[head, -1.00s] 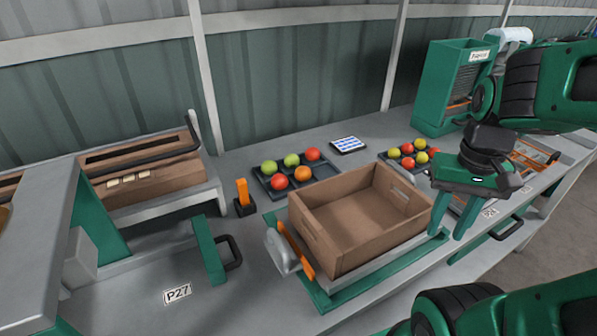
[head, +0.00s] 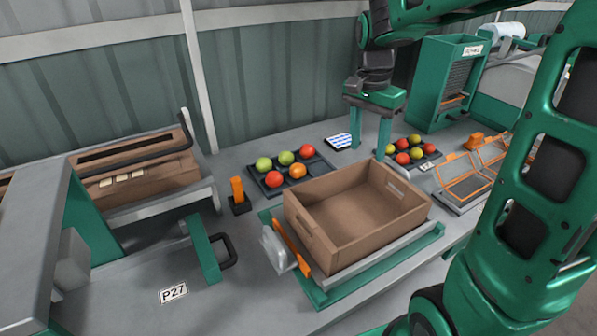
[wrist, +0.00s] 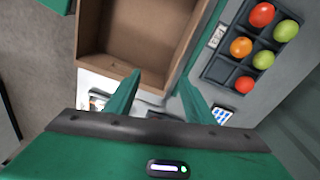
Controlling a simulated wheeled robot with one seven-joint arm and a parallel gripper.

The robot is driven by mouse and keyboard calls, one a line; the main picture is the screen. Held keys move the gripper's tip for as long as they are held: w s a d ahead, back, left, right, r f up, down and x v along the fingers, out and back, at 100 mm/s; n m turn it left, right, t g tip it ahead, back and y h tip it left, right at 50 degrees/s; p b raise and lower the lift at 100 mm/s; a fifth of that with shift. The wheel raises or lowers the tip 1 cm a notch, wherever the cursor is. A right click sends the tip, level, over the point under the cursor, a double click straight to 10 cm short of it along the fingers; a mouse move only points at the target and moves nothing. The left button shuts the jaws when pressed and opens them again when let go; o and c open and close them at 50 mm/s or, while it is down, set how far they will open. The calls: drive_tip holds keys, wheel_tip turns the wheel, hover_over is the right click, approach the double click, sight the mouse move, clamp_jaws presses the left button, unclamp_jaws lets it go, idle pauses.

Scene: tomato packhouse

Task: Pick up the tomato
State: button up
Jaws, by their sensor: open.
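Several tomatoes sit in a dark divided tray (head: 321,167) on the bench: a red one (head: 307,151), two green ones (head: 286,158) (head: 264,164), an orange one (head: 297,170) and a red one (head: 273,179) at the front left. The same group shows at the upper right of the wrist view, with its orange tomato (wrist: 241,46) and an empty cell below it. A second tray of smaller-looking tomatoes (head: 402,158) stands further right. My gripper (head: 369,146) is open and empty, pointing down behind the box, right of the first tray.
An empty brown box (head: 345,225) rests on a green-and-grey stand in front of the trays. A tablet-like panel (head: 340,141) lies beside my gripper. An orange upright handle (head: 238,190) stands left of the tray. A green machine (head: 446,85) stands at the back right.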

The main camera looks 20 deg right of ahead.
drive_tip(key=w+a+f+m, duration=0.2)
drive_tip(key=w+a, duration=0.4)
drive_tip(key=w, duration=0.2)
drive_tip(key=w+a+f+m, duration=0.2)
drive_tip(key=w+a+m, duration=0.1)
drive_tip(key=w+a, duration=0.35)
hover_over(298, 164)
drive_tip(key=shift+y, duration=0.4)
wheel_tip(298, 164, down, 5)
drive_tip(key=shift+w+r, duration=0.1)
drive_tip(key=shift+r, duration=0.1)
drive_tip(key=shift+s+f, duration=0.2)
drive_tip(key=shift+f, duration=2.8)
drive_tip(key=c, duration=0.5)
